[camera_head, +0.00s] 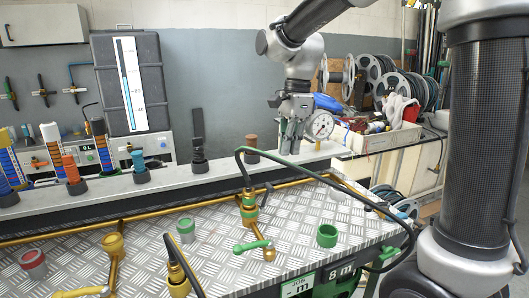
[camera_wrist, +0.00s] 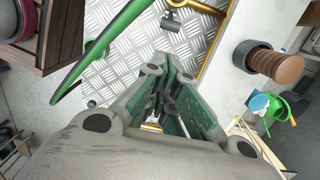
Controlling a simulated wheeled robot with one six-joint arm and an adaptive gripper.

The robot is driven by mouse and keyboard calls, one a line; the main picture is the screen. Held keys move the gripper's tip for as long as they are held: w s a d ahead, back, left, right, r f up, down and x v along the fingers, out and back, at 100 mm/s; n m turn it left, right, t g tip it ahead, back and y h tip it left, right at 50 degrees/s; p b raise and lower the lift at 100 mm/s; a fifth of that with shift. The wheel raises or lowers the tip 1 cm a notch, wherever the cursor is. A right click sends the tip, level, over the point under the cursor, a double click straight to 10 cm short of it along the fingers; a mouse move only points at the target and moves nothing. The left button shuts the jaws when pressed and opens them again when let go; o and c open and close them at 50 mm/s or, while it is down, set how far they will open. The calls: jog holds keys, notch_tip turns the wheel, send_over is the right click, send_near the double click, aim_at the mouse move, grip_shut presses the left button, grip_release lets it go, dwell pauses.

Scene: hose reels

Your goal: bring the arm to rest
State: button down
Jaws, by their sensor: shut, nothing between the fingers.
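My gripper (camera_head: 290,140) hangs pointing down over the right part of the grey ledge behind the metal worktop (camera_head: 205,250). It is shut and empty. In the wrist view its green-padded fingers (camera_wrist: 168,95) come close together, with nothing held between them. My arm comes in from the upper right and bends down at the wrist. A round dial gauge (camera_head: 319,125) shows just right of my gripper; I cannot tell what it is fixed to.
A green hose (camera_head: 330,172) arches over the worktop from a brass valve (camera_head: 249,212). A brown cylinder (camera_head: 252,143) stands left of my gripper, and it also shows in the wrist view (camera_wrist: 288,69). Hose reels (camera_head: 395,85) and a cluttered box (camera_head: 385,140) are behind right.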

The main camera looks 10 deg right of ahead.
jog(key=s+d+n+t, duration=0.2)
jog(key=s+d+n, duration=0.5)
jog(key=s, duration=0.3)
jog(key=s+d+n+t+h, duration=0.1)
jog(key=s+d+n+t, duration=0.1)
jog(key=s+d+n, duration=0.6)
jog(key=s+d, duration=0.1)
jog(key=s, duration=0.2)
jog(key=shift+d+n+t, duration=0.25)
jog(key=shift+n+t, duration=0.05)
jog(key=c, duration=2.2)
grip_release()
jog(key=shift+r, duration=0.1)
